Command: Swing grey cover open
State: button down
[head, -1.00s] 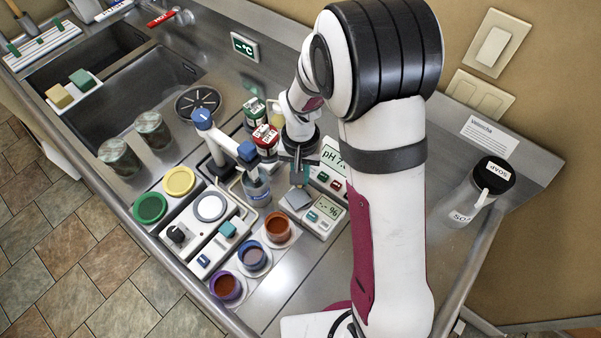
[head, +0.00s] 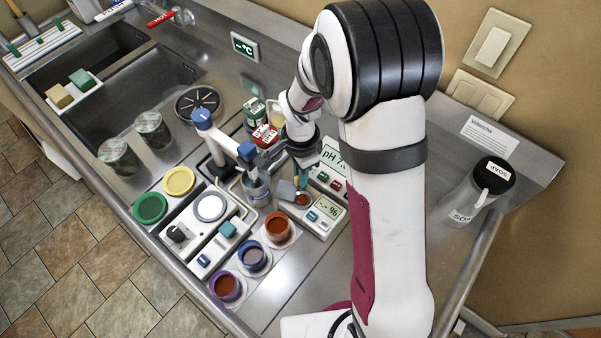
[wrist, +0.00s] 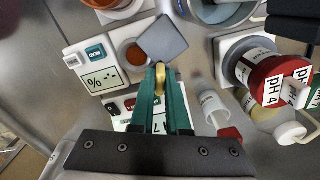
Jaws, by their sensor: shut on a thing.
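The grey cover (head: 286,190) is a flat square plate on the white meter with the "%" display (head: 322,213). It is swung partly aside, and a round brown well (head: 303,199) shows beside it. In the wrist view the cover (wrist: 163,38) lies above my fingertips, with the brown well (wrist: 136,54) to its left, partly overlapped. My gripper (head: 297,184) has green fingers. In the wrist view its fingertips (wrist: 160,80) are shut on a small gold tab at the cover's near edge.
A clear bottle (head: 257,190) under the blue-topped stand is close left of the cover. The pH meter (head: 333,158) stands behind. Red-capped (head: 265,137) and green-capped bottles stand at the back. Orange (head: 278,228), blue and purple cups are in front. The counter right of the cups is clear.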

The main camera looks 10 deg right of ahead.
jog(key=shift+m, duration=0.7)
jog(key=c, duration=0.9)
grip_release()
notch_tip(320, 180, up, 16)
jog(key=f, duration=1)
jog(key=d+f, duration=0.1)
jog(key=f, duration=0.5)
jog(key=shift+w, duration=0.15)
